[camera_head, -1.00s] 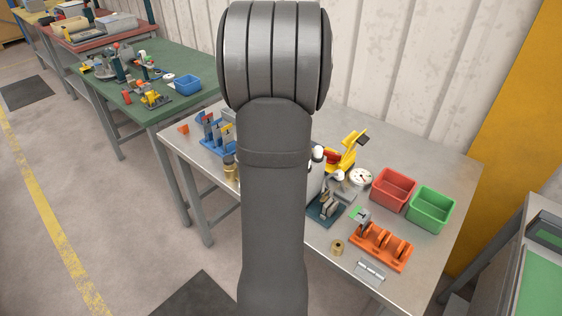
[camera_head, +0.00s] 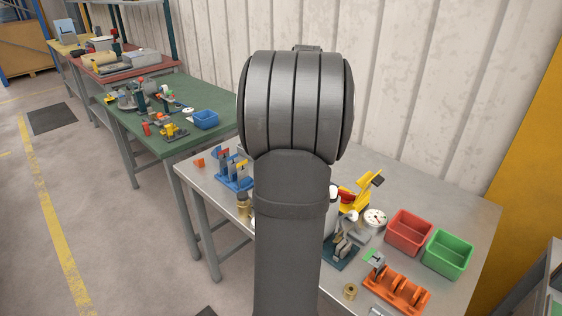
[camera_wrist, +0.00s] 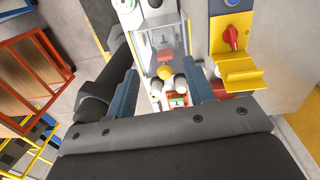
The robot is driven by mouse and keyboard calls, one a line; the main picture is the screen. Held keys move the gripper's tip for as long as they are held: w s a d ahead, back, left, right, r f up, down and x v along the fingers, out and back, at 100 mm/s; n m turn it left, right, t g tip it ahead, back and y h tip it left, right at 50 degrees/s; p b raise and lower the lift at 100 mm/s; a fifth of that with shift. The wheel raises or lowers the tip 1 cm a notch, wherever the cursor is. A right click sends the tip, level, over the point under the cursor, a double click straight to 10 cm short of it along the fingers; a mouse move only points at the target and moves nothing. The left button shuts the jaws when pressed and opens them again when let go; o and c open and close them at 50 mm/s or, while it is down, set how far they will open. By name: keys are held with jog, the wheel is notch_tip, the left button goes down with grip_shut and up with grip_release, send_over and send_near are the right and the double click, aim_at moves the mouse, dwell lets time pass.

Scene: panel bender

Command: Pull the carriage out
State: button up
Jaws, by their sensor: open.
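In the wrist view, my gripper (camera_wrist: 161,76) is open, with one blue-grey finger on each side. Between and beyond the fingers is a pale machine with a grey frame (camera_wrist: 184,38), likely the panel bender. Within the frame are a red piece (camera_wrist: 165,55) and a yellow ball knob (camera_wrist: 166,73). White round parts are near the knob. I cannot tell which part is the carriage, nor whether a finger touches anything. In the head view, my arm hides most of the machine and the gripper; a yellow bracket (camera_head: 362,192) shows at the right of the arm.
On the grey table (camera_head: 460,200), a red bin (camera_head: 409,232) and green bin (camera_head: 447,253) stand right, with an orange rack (camera_head: 397,291) in front. A dial gauge (camera_head: 375,217) lies near the bracket. A blue fixture (camera_head: 235,172) stands left. A red switch (camera_wrist: 232,38) sits beside the machine.

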jog(key=w+a+f+n, duration=0.2)
jog(key=f+n, duration=0.1)
jog(key=n, duration=1.5)
jog(key=w+a+f+n, duration=0.1)
jog(key=a+f+n, duration=0.2)
jog(key=n, duration=1.4)
jog(key=f, duration=1.7)
jog(key=shift+d, duration=0.2)
